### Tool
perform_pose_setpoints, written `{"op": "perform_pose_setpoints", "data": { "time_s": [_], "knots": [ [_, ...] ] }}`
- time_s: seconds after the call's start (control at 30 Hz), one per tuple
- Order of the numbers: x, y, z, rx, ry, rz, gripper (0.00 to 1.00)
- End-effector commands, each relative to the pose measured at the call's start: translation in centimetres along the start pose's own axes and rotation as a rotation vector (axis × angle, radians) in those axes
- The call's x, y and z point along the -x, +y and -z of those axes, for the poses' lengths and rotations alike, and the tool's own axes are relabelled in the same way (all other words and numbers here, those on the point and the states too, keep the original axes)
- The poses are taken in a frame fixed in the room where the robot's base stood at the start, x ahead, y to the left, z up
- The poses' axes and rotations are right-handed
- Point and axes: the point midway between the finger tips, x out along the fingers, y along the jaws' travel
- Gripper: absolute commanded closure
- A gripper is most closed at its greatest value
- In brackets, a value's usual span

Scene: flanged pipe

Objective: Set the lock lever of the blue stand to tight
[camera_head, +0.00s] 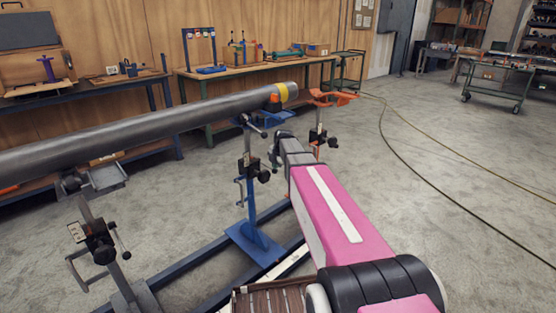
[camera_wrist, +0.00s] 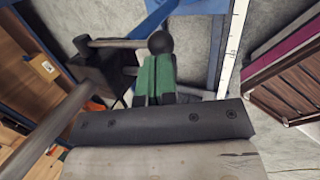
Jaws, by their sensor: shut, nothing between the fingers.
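The blue stand (camera_head: 251,205) stands on the floor frame under the far part of the long grey pipe (camera_head: 130,128). A dark clamp block with a black-knobbed lever (camera_head: 263,176) is on its post. In the wrist view, a grey rod with a black ball knob (camera_wrist: 160,42) runs out from a dark block (camera_wrist: 98,66). My gripper (camera_head: 275,152) is beside the blue stand's post, on its right. Its green fingers (camera_wrist: 156,75) are together with nothing between them, close to the ball knob. I cannot tell whether they touch it. The lever's tight or loose marking is not readable.
An orange stand (camera_head: 318,135) is behind my arm to the right. A grey stand (camera_head: 98,245) with its own lever is at the front left. Blue floor rails (camera_head: 170,275) join the stands.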

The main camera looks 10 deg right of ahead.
Motion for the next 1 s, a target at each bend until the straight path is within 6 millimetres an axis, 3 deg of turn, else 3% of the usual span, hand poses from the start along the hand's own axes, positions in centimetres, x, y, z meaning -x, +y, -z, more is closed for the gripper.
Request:
{"op": "perform_pose_setpoints", "data": {
  "time_s": [0.13,0.57,0.8,1.0],
  "knots": [
    [-1.0,0.0,0.0,0.0,0.0,0.0,1.0],
    [-1.3,-0.1,0.0,0.0,0.0,0.0,1.0],
    [-2.9,-1.0,0.2,0.0,0.001,0.001,1.0],
    [-2.9,-1.0,0.2,0.0,0.0,0.0,1.0]
  ]
}}
